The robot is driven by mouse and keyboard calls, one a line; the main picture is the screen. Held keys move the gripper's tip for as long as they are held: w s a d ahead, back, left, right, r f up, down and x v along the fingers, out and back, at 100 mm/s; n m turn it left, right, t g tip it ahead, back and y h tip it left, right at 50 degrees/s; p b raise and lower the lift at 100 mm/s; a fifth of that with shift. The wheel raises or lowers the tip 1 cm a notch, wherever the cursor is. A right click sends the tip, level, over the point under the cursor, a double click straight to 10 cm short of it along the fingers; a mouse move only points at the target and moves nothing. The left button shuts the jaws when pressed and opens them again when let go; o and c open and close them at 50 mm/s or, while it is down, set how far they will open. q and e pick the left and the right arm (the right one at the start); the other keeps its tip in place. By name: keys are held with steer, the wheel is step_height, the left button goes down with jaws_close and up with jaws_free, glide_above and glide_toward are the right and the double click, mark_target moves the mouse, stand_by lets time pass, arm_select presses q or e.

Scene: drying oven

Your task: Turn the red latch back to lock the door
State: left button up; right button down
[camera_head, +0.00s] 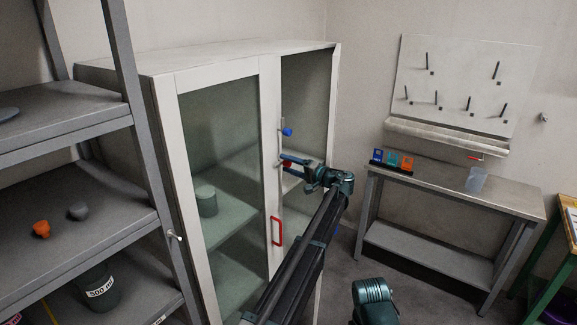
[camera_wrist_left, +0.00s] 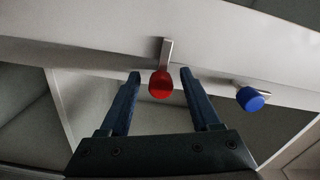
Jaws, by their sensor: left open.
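The red latch (camera_wrist_left: 160,84) shows in the left wrist view as a round red knob on a short metal bar, on the pale door frame of the cabinet. In the head view the red latch (camera_head: 287,163) is partly hidden by my left gripper (camera_head: 295,168). In the left wrist view my left gripper (camera_wrist_left: 160,82) is open, with one finger on each side of the red knob and a gap on both sides. The cabinet door (camera_head: 222,150) looks closed against the frame. My right gripper cannot be made out.
A blue knob (camera_head: 287,132) sits above the red latch in the head view; it also shows at right in the left wrist view (camera_wrist_left: 250,98). A red handle (camera_head: 277,231) is lower on the door. A grey shelf rack (camera_head: 150,150) stands at left, a workbench (camera_head: 460,183) at right.

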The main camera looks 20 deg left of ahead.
arm_select(q)
steer(key=v, duration=1.4)
steer(key=shift+a, duration=0.1)
steer(key=s+a+f+g+h, duration=0.2)
steer(key=s+a+f+h, duration=0.15)
steer(key=s+f, duration=0.4)
steer(key=s+a+f+g+h, duration=0.15)
steer(key=s+f+h, duration=0.3)
steer(key=s, duration=0.55)
steer(key=s+a+f+g+h, duration=0.1)
steer(key=s+a+f+h, duration=0.25)
steer(key=s+f, duration=0.45)
steer(key=s+d+f+h, duration=0.1)
steer(key=s+d+h, duration=0.2)
steer(key=s, duration=0.3)
steer(key=s+d+f+h, duration=0.1)
steer(key=s+d+h, duration=0.15)
steer(key=s, duration=0.45)
steer(key=s+d+m+g+y, duration=0.1)
steer(key=s+d, duration=0.4)
steer(key=d, duration=0.5)
steer(key=shift+d+m+g, duration=0.4)
steer(key=shift+m+g, duration=0.05)
steer(key=shift+m, duration=0.55)
steer(key=shift+r, duration=0.1)
